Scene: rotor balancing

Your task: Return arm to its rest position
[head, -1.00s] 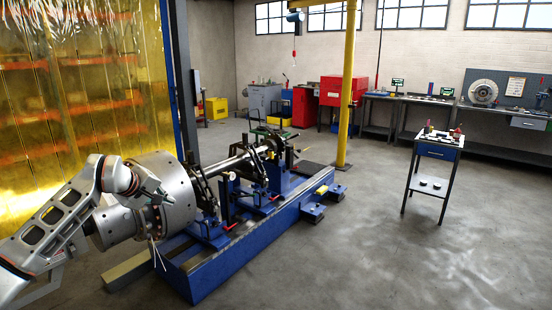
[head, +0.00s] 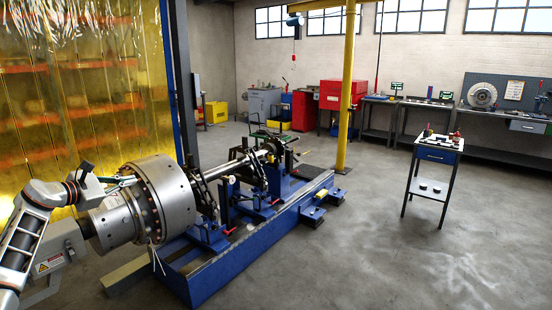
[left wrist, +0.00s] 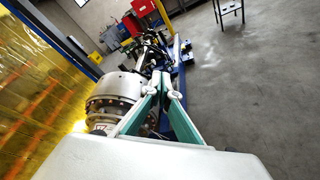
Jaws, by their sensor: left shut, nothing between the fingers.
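My left arm comes in from the lower left of the head view. My left gripper (head: 127,180) is shut and empty, its green fingers pointing right, close to the large steel rotor drum (head: 170,200). I cannot tell whether the fingertips touch the drum. In the left wrist view the fingers (left wrist: 163,82) meet at their tips, with the drum (left wrist: 115,88) seen behind and to the left of them. My right gripper is not in view.
The rotor rests on a blue balancing machine bed (head: 215,285). A yellow strip curtain (head: 80,90) hangs at the left. A yellow post (head: 347,90) stands behind the machine. A small tool cart (head: 438,155) stands at the right. The floor at the right front is clear.

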